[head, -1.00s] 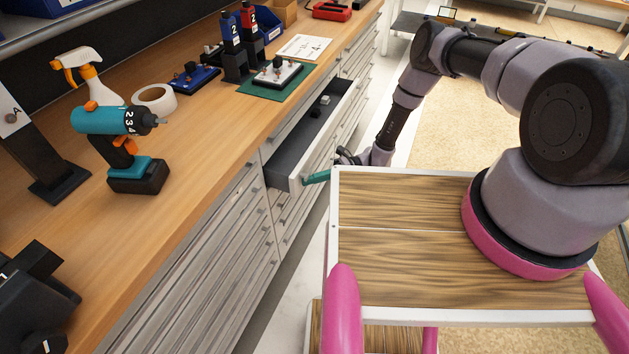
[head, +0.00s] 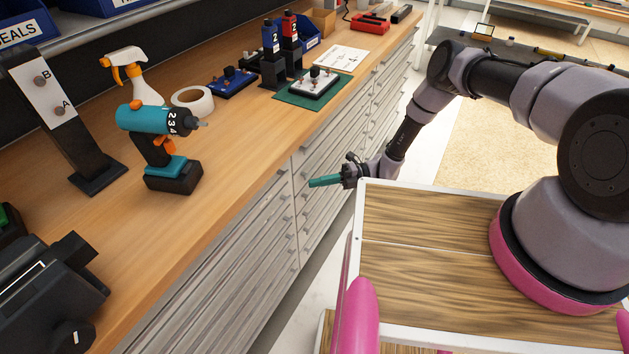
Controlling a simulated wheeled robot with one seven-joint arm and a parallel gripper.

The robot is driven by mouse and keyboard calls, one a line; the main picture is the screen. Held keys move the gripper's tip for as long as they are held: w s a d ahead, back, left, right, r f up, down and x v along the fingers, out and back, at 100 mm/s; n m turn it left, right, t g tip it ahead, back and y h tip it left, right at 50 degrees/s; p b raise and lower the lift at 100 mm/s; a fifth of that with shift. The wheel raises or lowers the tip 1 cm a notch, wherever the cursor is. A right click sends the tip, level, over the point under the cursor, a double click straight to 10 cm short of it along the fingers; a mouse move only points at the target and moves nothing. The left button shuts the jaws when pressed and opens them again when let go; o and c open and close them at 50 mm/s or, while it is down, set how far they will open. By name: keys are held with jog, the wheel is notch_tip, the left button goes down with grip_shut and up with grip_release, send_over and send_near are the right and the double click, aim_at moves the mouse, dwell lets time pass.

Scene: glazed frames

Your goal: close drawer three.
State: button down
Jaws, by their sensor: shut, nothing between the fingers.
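The grey drawer cabinet (head: 285,213) runs under the wooden workbench, with columns of drawer fronts and small handles. All the drawer fronts that I can see in the head view look flush, and none stands out. I see no number on any front, so I cannot tell which is drawer three. My gripper (head: 312,182), with teal fingers, is shut and empty. It is in front of the cabinet faces, close to the upper drawers. I cannot tell whether it touches a front. My arm hides part of the fronts behind it.
On the workbench (head: 235,160) stand a teal drill (head: 160,145), a spray bottle (head: 127,75), a tape roll (head: 192,100), and a green mat (head: 292,97) with a white device. My wood-topped base is close to the cabinet, with a narrow strip of floor between.

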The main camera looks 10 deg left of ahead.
jog(key=s+v, duration=0.1)
jog(key=v, duration=1)
jog(key=shift+d, duration=0.5)
jog(key=w+d+r+n+t+h, duration=0.1)
jog(key=w+d+r+n+h, duration=0.3)
jog(key=r, duration=0.9)
jog(key=w+d+r+n+t+h, duration=0.1)
jog(key=d+r+n+h, duration=0.15)
jog(key=r+n, duration=0.7)
jog(key=w+d+r+n+t+h, duration=0.1)
jog(key=w+d+r+n+h, duration=0.2)
jog(key=r, duration=1.3)
jog(key=s+d+r+n+t+h, duration=0.2)
jog(key=s+d+r+n+t, duration=0.3)
jog(key=s+r, duration=0.6)
jog(key=s+d+r+n+t+h, duration=0.3)
jog(key=s+d+r+n+t, duration=0.2)
jog(key=s+d+r, duration=0.5)
notch_tip(320, 180, up, 3)
jog(key=shift+s+d+r+t, duration=0.1)
jog(key=shift+s+d+t, duration=0.15)
jog(key=shift+s+t, duration=0.55)
jog(key=shift+w, duration=0.1)
